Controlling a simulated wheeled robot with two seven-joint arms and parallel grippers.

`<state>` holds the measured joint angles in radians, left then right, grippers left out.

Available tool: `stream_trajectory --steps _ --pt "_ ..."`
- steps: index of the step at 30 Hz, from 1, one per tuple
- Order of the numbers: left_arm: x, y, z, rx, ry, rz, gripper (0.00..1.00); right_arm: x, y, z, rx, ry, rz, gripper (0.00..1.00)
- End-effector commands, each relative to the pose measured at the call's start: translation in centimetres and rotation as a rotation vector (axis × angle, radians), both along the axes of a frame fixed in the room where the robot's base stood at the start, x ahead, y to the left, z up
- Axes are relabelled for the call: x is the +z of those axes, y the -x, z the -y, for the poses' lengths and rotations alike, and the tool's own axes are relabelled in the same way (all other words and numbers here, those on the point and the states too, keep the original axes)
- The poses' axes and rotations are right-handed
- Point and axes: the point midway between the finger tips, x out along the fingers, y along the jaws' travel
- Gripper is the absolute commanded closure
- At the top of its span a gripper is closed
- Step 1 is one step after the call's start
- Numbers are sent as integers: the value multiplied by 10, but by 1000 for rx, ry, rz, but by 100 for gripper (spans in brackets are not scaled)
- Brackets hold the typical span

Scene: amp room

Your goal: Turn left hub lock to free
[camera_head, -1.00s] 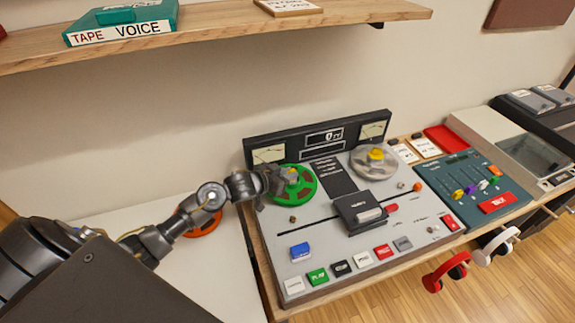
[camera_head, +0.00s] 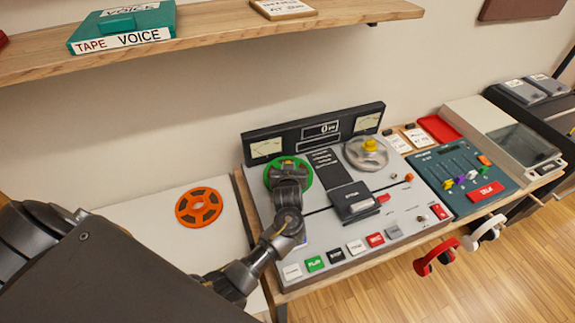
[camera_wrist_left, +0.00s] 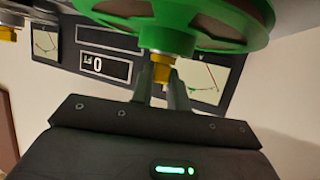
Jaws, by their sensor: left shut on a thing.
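The green reel (camera_head: 306,180) sits on the left hub of the grey tape deck (camera_head: 320,235). My left gripper (camera_head: 287,166) is over the middle of this reel and covers its hub in the head view. In the left wrist view the yellow left hub lock (camera_wrist_left: 161,70) is between my left gripper's fingertips (camera_wrist_left: 162,82), under the green reel (camera_wrist_left: 175,38) as pictured. The fingers are closed on the lock. The lock's exact turn angle is hard to tell. My right gripper is not in view.
A clear grey reel (camera_head: 355,160) with a yellow lock (camera_head: 371,145) is on the right hub. The dark head block (camera_head: 354,201) and a row of buttons lie near my left arm. An orange reel (camera_head: 199,207) lies on the white surface at left. A shelf (camera_head: 220,38) hangs above.

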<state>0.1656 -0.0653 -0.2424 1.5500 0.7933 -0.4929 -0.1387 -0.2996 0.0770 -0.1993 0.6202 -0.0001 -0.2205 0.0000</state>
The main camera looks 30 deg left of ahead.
Motion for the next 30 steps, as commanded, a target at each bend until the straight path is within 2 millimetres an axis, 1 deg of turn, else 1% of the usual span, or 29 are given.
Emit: stream_trajectory --steps 1,6,21,22,24,26,27,30 --pt "2 -1 2 15 2 2 100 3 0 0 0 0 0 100" --pt "2 -2 1 55 0 4 100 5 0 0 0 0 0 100" --pt "3 -2 0 70 -2 8 100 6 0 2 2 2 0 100" --pt "3 -2 0 70 -2 8 81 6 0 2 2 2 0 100" --pt "3 -2 0 70 -2 8 72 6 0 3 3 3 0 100" --pt "2 -2 0 71 -2 7 64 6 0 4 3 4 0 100" --pt "2 -2 0 71 -2 7 62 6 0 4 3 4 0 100" --pt "2 -1 0 71 -1 5 62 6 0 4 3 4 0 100"
